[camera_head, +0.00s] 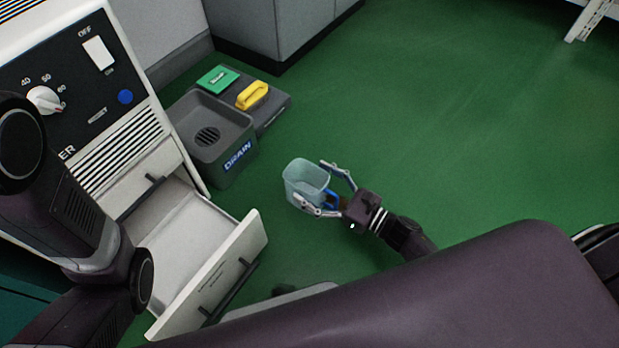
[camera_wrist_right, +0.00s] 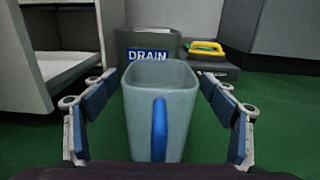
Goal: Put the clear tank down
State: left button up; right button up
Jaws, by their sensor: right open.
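The clear tank (camera_head: 304,176) is a translucent, open-topped container with a blue handle. It appears to stand upright on the green floor, in front of the drain bin. My right gripper (camera_head: 329,187) is open, with its fingers on either side of the tank. In the right wrist view the tank (camera_wrist_right: 160,95) is centred, its blue handle facing me, with gaps between it and both fingers of the gripper (camera_wrist_right: 158,105). The tank looks empty. My left arm shows at the left of the head view, but its gripper is not visible.
A grey drain bin (camera_head: 243,164) with a grate stands beyond the tank, beside a dark platform holding a green block (camera_head: 218,79) and a yellow-handled item (camera_head: 252,95). A white cabinet's drawer (camera_head: 215,275) is pulled open at left. Green floor (camera_head: 420,130) is clear at right.

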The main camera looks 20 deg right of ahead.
jog(key=p+v, duration=0.2)
jog(key=v, duration=0.8)
jog(key=shift+s+d+p, duration=0.3)
jog(key=shift+p, duration=0.05)
